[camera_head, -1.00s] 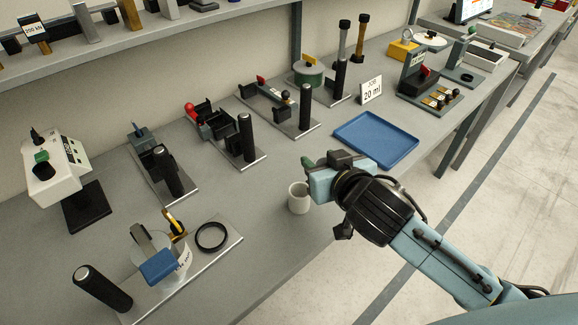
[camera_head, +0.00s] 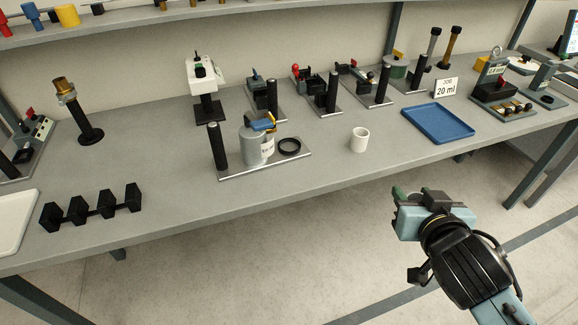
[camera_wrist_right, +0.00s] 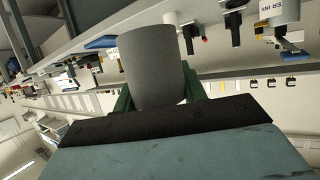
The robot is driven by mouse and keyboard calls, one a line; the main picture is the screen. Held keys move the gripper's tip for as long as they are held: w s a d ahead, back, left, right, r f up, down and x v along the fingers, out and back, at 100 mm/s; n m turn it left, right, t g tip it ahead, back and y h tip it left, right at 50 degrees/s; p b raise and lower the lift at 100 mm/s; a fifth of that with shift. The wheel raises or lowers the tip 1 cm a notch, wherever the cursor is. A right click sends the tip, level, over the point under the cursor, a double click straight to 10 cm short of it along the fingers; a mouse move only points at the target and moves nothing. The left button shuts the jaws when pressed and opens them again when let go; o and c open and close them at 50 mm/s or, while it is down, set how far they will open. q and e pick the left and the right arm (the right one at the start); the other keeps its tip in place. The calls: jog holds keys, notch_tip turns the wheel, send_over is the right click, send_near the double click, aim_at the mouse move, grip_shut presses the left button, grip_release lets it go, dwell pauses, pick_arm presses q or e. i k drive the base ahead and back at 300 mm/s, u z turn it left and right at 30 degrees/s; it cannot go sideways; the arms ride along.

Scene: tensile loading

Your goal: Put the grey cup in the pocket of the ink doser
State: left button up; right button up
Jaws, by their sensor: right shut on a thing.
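The grey cup (camera_wrist_right: 152,62) fills the middle of the right wrist view, between the green fingers of my right gripper (camera_head: 403,200), which is shut on it. In the head view the held cup cannot be made out behind the gripper. The gripper is in front of the table's front edge, over the floor. The ink doser (camera_head: 254,146) stands on the table, left of the gripper. It has a grey cylinder with an ink label, a blue lever, a black post and a base plate. Its black ring-shaped pocket (camera_head: 290,147) looks empty. My left gripper is not in view.
A white cup (camera_head: 360,139) stands on the table between the doser and a blue tray (camera_head: 437,122). Several black-posted stations line the back. A black rack (camera_head: 92,207) lies at the left. The table front between doser and tray is otherwise clear.

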aim_at(290, 149)
jog(key=z, duration=1.55)
jog(key=i, duration=1.4)
jog(key=u, duration=3.95)
